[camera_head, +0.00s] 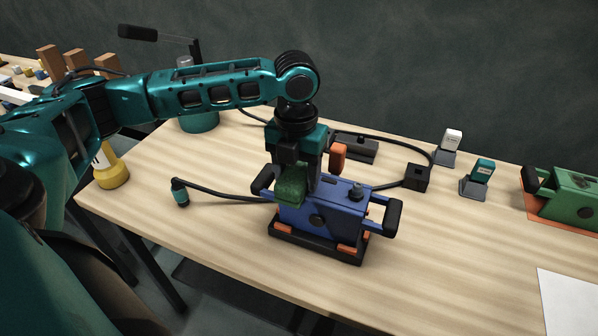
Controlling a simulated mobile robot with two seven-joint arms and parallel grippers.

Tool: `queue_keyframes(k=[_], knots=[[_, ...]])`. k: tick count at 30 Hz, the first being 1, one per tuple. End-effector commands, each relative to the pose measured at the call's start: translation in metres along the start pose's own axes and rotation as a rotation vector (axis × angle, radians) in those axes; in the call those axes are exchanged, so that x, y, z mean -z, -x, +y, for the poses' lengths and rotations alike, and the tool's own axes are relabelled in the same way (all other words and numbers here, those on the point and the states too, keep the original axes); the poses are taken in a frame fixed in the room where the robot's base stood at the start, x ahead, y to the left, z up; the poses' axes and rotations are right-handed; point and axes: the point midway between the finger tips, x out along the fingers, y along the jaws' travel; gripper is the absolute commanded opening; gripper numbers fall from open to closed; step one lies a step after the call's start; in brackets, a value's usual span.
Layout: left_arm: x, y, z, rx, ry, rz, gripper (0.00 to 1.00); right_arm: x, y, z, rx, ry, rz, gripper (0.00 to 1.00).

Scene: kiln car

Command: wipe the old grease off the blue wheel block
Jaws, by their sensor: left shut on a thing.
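The blue wheel block (335,219) sits in a black base with orange pads in the middle of the table, a black handle at each end. My left gripper (300,178) is above its left half, pointing down. It is shut on a green pad (291,187), which is at the block's top left edge. I cannot tell whether the pad presses on the surface. The arm and pad hide part of the block's top, and I cannot make out grease there. My right gripper is not in view.
A black cable joins the block area to a small black box (416,178). Two small stands (446,149) (478,179) and a green block (570,198) stand at right. A white sheet (570,303) lies front right. A yellow item (110,172) stands at left. The front table is clear.

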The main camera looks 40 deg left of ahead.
Motion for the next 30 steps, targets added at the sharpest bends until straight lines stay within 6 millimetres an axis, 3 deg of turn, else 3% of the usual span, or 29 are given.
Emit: queue_keyframes(k=[16, 30], knots=[[0.001, 0.000, -0.007, 0.000, -0.002, 0.003, 0.35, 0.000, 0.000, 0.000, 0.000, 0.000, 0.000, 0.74], [0.000, 0.002, -0.045, 0.000, -0.002, 0.001, 0.35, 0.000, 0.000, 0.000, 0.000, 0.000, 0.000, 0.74]])
